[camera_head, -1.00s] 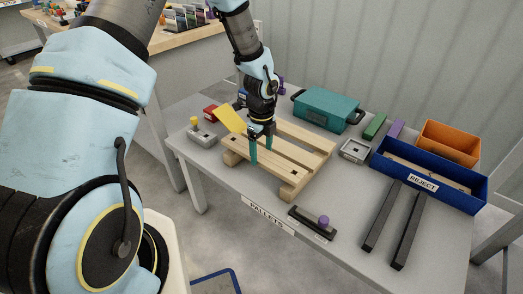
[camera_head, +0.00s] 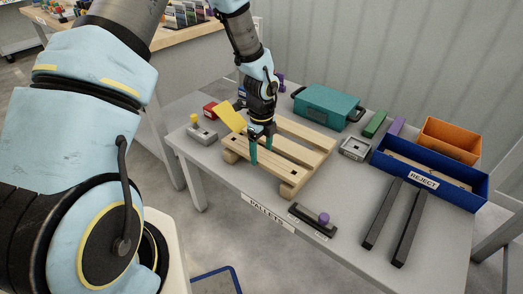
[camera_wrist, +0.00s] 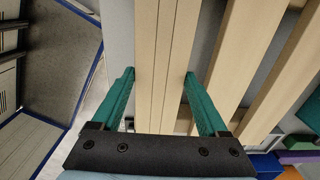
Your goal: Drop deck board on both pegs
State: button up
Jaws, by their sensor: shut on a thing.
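My gripper (camera_head: 261,156) points down over the front of the wooden pallet (camera_head: 310,143). Its teal fingers are shut on the front deck board (camera_head: 280,168), a pale plank. In the wrist view, my gripper (camera_wrist: 160,73) has one finger against each long side of the deck board (camera_wrist: 155,105). The board lies along the pallet's front edge, roughly parallel to the other slats. A small dark square shows near each end of it. The pegs cannot be told apart from holes here, and I cannot tell whether the board rests fully on the blocks below.
A grey box with a yellow knob (camera_head: 201,134) stands left of the pallet. A teal case (camera_head: 327,107) is behind it. A blue REJECT bin (camera_head: 440,187) and two dark bars (camera_head: 383,215) lie to the right.

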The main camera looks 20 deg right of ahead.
aim_at(262, 155)
jog(key=shift+f+b, duration=0.4)
jog(key=shift+f, duration=0.35)
jog(key=o, duration=1.5)
jog(key=shift+c, duration=0.2)
notch_tip(262, 155, up, 11)
jog(key=p, duration=0.1)
jog(key=shift+f, duration=0.1)
